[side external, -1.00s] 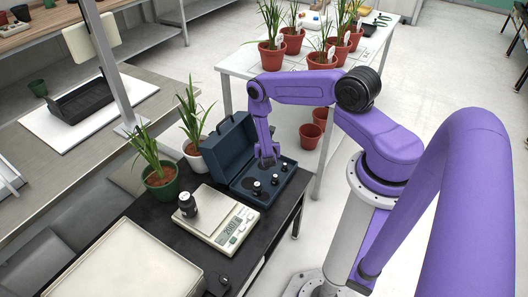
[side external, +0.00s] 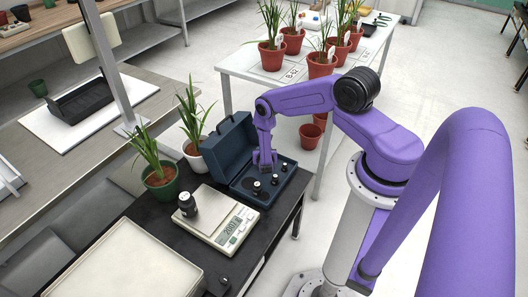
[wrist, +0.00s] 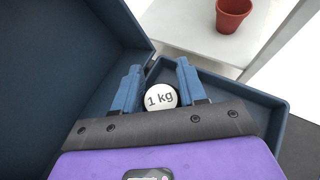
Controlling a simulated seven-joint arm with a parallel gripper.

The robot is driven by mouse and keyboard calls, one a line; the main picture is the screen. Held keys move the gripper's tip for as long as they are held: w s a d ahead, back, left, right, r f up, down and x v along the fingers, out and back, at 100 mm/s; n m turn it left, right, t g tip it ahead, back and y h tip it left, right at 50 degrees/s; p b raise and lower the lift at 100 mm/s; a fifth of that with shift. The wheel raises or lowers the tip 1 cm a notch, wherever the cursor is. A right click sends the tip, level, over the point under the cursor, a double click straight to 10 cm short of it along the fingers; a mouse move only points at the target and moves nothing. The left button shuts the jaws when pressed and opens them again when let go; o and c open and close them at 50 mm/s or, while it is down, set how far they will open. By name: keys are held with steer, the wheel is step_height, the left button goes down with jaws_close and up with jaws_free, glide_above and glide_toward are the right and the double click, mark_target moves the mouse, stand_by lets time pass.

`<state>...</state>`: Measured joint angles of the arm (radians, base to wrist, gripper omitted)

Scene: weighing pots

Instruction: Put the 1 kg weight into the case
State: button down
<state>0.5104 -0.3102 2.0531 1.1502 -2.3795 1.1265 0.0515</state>
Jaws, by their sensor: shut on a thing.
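The 1 kg weight (wrist: 160,97), with a white top reading "1 kg", is between the two fingers of my gripper (wrist: 158,72) in the wrist view. My gripper (side external: 265,164) is shut on it, low in the back part of the open blue case (side external: 262,203). The weight's underside is hidden, so I cannot tell whether it touches the case floor. The case's lid (side external: 228,142) stands raised at the left. Smaller weights (side external: 275,180) with white tops stand in the case, in front of and to the right of my gripper.
A scale (side external: 215,212) with a black weight (side external: 187,205) on it stands in front of the case. Potted plants (side external: 162,183) stand left of the case. A pale tray (side external: 120,265) fills the near left of the black table. A red pot (wrist: 232,14) is beyond the case.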

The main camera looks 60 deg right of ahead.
steer(key=shift+w, duration=0.1)
steer(key=c, duration=0.6)
jaws_free()
steer(key=shift+a, duration=0.15)
